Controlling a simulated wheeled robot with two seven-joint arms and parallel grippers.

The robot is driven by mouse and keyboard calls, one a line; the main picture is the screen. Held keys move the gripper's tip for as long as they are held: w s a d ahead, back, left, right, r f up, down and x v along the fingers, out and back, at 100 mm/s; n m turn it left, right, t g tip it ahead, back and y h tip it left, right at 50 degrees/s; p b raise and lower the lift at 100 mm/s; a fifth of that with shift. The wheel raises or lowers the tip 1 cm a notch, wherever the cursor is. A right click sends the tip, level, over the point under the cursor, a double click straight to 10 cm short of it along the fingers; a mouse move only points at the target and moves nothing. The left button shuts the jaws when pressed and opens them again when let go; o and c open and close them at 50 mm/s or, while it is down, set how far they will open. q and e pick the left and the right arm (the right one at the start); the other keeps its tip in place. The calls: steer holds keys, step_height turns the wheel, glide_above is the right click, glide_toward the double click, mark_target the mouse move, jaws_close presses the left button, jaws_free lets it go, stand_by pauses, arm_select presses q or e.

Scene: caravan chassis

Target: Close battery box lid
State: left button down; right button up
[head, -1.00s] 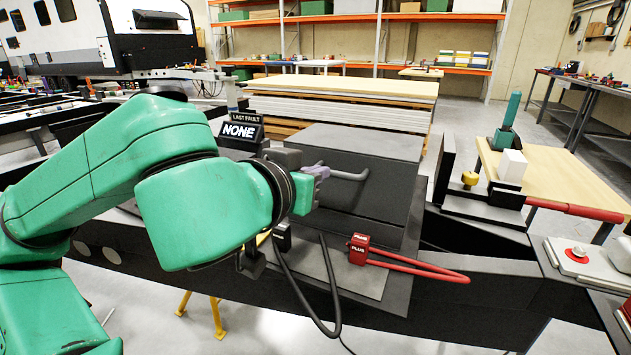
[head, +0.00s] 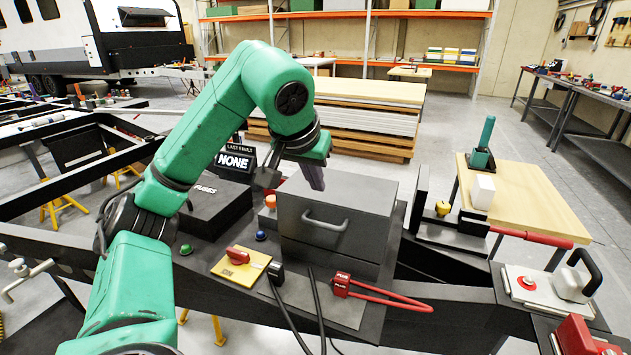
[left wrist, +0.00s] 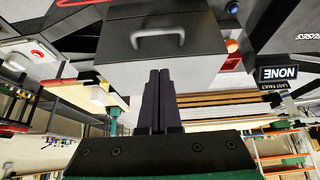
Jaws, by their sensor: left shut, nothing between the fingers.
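The battery box (head: 330,262) is dark grey and stands on the chassis in the middle of the head view. Its lid (head: 355,190) lies level on it, with no clear gap at the seam. A grey bar handle (head: 325,220) is on the lid's front face, and the handle also shows in the left wrist view (left wrist: 156,42). My left gripper (head: 317,184) is shut and empty, pointing down at the back left of the lid top. In the left wrist view its dark fingers (left wrist: 158,78) overlap the lid's edge; contact cannot be told. My right gripper is out of view.
A black fuse box (head: 207,200) and "NONE" sign (head: 235,161) stand left of the box. A red rotary switch (head: 238,256) on a yellow plate, a red plus clamp (head: 341,284) and cables lie in front. A red-handled latch device (head: 455,232) is at right.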

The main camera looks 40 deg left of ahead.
mark_target(321, 198)
arm_select(q)
steer(key=b+x, duration=0.1)
steer(key=x, duration=0.5)
steer(key=shift+s+f, duration=0.1)
steer(key=shift+s, duration=0.1)
steer(key=f, duration=0.2)
steer(key=s+b, duration=0.1)
steer(key=shift+d+f, duration=0.3)
steer(key=shift+f, duration=0.1)
steer(key=shift+w, duration=0.1)
